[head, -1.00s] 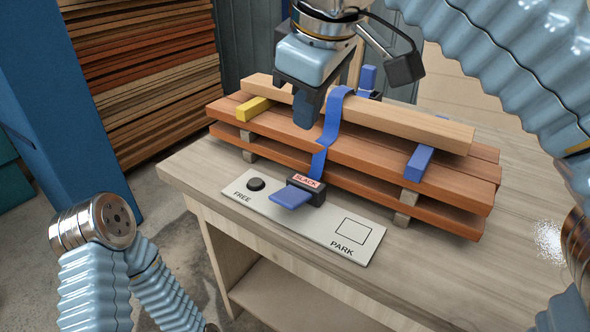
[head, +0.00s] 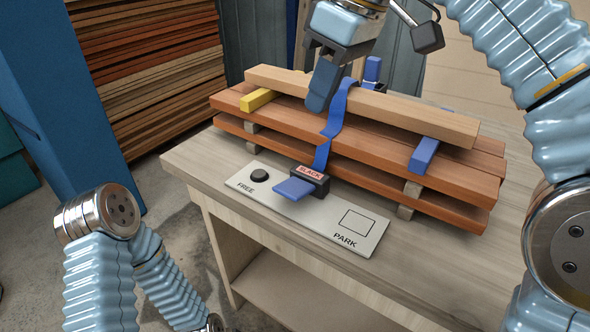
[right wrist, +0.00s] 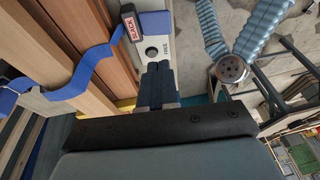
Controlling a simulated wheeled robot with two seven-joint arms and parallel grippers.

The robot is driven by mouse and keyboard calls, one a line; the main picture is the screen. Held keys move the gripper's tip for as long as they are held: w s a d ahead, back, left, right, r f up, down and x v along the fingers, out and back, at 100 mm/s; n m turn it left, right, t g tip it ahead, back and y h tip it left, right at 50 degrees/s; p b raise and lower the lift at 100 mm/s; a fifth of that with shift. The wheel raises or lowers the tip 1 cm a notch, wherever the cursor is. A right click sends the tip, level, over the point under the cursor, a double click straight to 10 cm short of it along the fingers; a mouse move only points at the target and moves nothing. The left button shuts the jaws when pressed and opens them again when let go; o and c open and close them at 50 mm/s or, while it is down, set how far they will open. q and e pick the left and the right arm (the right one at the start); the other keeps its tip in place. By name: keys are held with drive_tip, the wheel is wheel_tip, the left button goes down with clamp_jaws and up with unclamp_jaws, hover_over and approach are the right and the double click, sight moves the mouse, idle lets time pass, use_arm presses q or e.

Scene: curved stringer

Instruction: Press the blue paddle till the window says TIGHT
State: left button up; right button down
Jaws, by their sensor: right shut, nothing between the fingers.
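The blue paddle (head: 292,189) sticks out from a black ratchet housing on the pale plate at the table's front edge. The window (head: 311,172) on the housing reads SLACK; it also reads SLACK in the right wrist view (right wrist: 129,26), with the paddle (right wrist: 155,23) beside it. A blue strap (head: 333,125) runs from the housing up over the wood stack. My right gripper (head: 318,104) is shut and empty, above the stack and just left of the strap, apart from the paddle. Its shut fingers show in the right wrist view (right wrist: 157,82). My left gripper is out of sight.
The plate (head: 330,222) has a black knob (head: 259,175) by FREE and an outlined square (head: 357,222) by PARK. The stacked boards (head: 400,160) fill the table's middle, with yellow (head: 258,100) and blue (head: 424,154) blocks between. The table's front left (head: 200,160) is clear.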

drive_tip(key=b, duration=0.2)
approach(289, 188)
drive_tip(key=x, duration=0.5)
drive_tip(key=shift+w+a, duration=0.15)
drive_tip(key=shift+a+f, duration=0.15)
drive_tip(key=shift+f, duration=0.45)
drive_tip(key=shift+b, duration=0.3)
